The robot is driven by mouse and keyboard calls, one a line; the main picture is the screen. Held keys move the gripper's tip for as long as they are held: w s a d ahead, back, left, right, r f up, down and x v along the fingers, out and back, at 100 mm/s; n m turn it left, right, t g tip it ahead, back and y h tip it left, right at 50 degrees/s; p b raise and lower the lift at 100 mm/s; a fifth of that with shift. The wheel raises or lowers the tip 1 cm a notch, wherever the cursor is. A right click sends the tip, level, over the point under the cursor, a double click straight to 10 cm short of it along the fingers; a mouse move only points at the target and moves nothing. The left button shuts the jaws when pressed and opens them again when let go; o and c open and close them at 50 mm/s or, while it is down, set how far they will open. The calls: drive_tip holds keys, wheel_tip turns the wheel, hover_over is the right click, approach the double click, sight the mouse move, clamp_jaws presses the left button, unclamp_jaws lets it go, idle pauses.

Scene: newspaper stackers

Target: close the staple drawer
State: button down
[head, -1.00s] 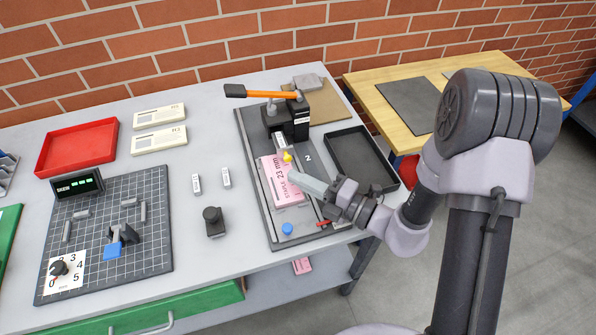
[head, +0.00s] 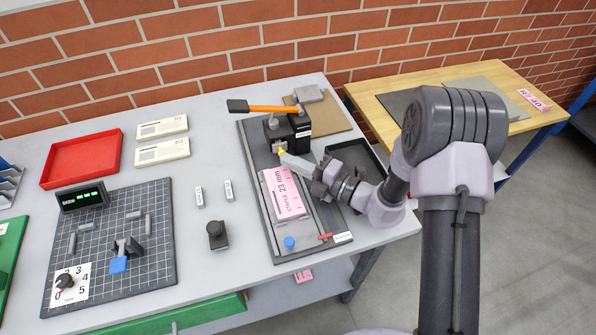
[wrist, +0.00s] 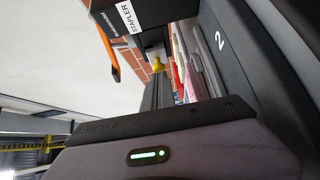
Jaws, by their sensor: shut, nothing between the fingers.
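The black stapler (head: 290,130) stands at the back of the dark base plate (head: 262,205), with its orange lever (head: 265,109) above. Its staple drawer faces the front; the yellow knob (head: 281,151) sits close against the stapler's front face, and little or none of the drawer body shows. The knob also shows in the wrist view (wrist: 157,65), below the stapler's label. My gripper (head: 286,158) is shut and empty, its tip at the knob from the right; the tip hides part of the drawer front, so I cannot tell whether a gap is left.
A black tray (head: 352,160) lies to the right, partly behind my arm. A blue button (head: 289,242) and a red lever (head: 325,237) are near the front edge.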

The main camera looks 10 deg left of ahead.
drive_tip(key=shift+w+a+r, duration=0.1)
drive_tip(key=shift+w+a, duration=0.05)
drive_tip(key=shift+w, duration=0.25)
drive_tip(key=shift+r, duration=0.3)
wheel_tip(320, 180, up, 3)
drive_tip(key=shift+r+p, duration=0.1)
drive_tip(key=shift+p, duration=1.05)
drive_tip(key=s+d+r+p, duration=0.1)
drive_tip(key=s+d, duration=0.3)
drive_tip(key=s, duration=0.3)
drive_tip(key=s+d+p, duration=0.2)
drive_tip(key=s+d, duration=0.2)
drive_tip(key=s, duration=0.3)
drive_tip(key=s+d+r+n+g+h+b, duration=0.1)
drive_tip(key=s+r+n+g+h, duration=0.2)
drive_tip(key=n, duration=0.4)
drive_tip(key=s+r+n+g+h, duration=0.1)
drive_tip(key=s+r+n+g, duration=0.15)
drive_tip(key=s+n, duration=0.4)
drive_tip(key=s+d+r+n+g+h+b, duration=0.15)
drive_tip(key=n+g, duration=0.25)
drive_tip(key=n, duration=0.4)
drive_tip(key=w+d+r+n+t+h, duration=0.1)
drive_tip(key=d+r+n+t+h, duration=0.2)
drive_tip(key=d+n, duration=0.4)
drive_tip(key=w+d+r+n+t+h+b, duration=0.1)
drive_tip(key=d+r+n+t+h, duration=0.3)
drive_tip(key=d+n+t+h, duration=0.2)
drive_tip(key=shift+d+n, duration=0.4)
drive_tip(key=shift+n, duration=0.15)
